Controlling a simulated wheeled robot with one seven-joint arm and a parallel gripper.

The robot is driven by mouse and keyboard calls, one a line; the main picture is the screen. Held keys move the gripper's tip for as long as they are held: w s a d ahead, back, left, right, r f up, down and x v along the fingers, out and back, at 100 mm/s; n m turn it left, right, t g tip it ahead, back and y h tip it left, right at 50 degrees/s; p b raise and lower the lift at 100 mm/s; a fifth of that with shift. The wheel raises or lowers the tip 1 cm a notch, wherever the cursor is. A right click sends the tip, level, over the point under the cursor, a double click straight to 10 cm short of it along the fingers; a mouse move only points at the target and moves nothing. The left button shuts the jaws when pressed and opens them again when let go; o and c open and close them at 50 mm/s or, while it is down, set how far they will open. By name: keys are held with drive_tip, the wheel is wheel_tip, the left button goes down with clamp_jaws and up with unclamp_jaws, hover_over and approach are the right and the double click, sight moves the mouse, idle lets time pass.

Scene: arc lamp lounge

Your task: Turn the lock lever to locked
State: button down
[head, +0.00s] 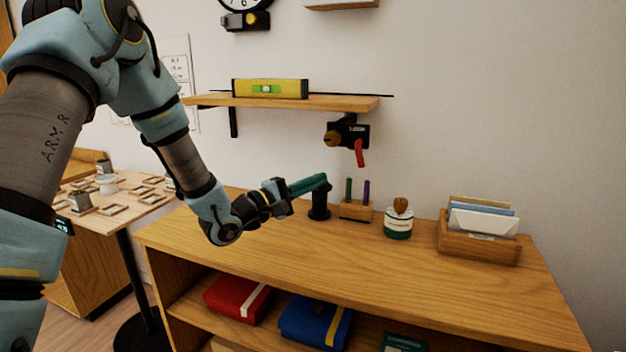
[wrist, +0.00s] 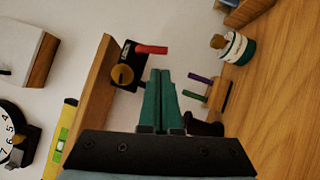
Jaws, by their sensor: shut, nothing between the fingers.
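The lock is a black box (head: 352,130) with a brass knob (head: 332,139), mounted on the wall just under the right end of the wall shelf. Its red lever (head: 360,153) hangs down, slightly tilted. In the wrist view the red lever (wrist: 152,49) points right from the black box, and the brass knob (wrist: 122,76) sits beside it. My gripper (head: 326,180) has green fingers pressed together with nothing between them. It is over the cabinet top, below and left of the lever in the head view, apart from it. The closed fingertips (wrist: 160,72) also show in the wrist view.
The wall shelf (head: 340,102) carries a yellow level (head: 270,89). On the cabinet top (head: 400,270) stand a pen block (head: 355,211), a black stand (head: 319,205) behind my fingers, a jar (head: 398,222) and a letter holder (head: 480,243). The cabinet's front right is clear.

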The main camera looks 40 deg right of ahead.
sight(360, 163)
drive_tip(key=d+r+p, duration=0.1)
drive_tip(key=d+p, duration=0.2)
drive_tip(key=d, duration=0.7)
drive_tip(key=shift+r, duration=0.2)
drive_tip(key=shift+s+d+n+h+b, duration=0.2)
drive_tip(key=shift+s+n+h+b, duration=0.1)
drive_tip(key=shift+n+b, duration=0.3)
drive_tip(key=s+n+t+b, duration=0.1)
drive_tip(key=n+t+b, duration=0.2)
drive_tip(key=n, duration=0.2)
drive_tip(key=s+d+r+n+t+h+b, duration=0.1)
drive_tip(key=n+t+b, duration=0.3)
drive_tip(key=n, duration=0.2)
drive_tip(key=s+d+r+n+t+h+b, duration=0.1)
drive_tip(key=n+t+b, duration=0.2)
drive_tip(key=n, duration=0.3)
drive_tip(key=shift+s+d+t+b, duration=0.2)
drive_tip(key=shift+s+t+b, duration=0.1)
drive_tip(key=shift+t+b, duration=0.15)
drive_tip(key=shift+f, duration=0.1)
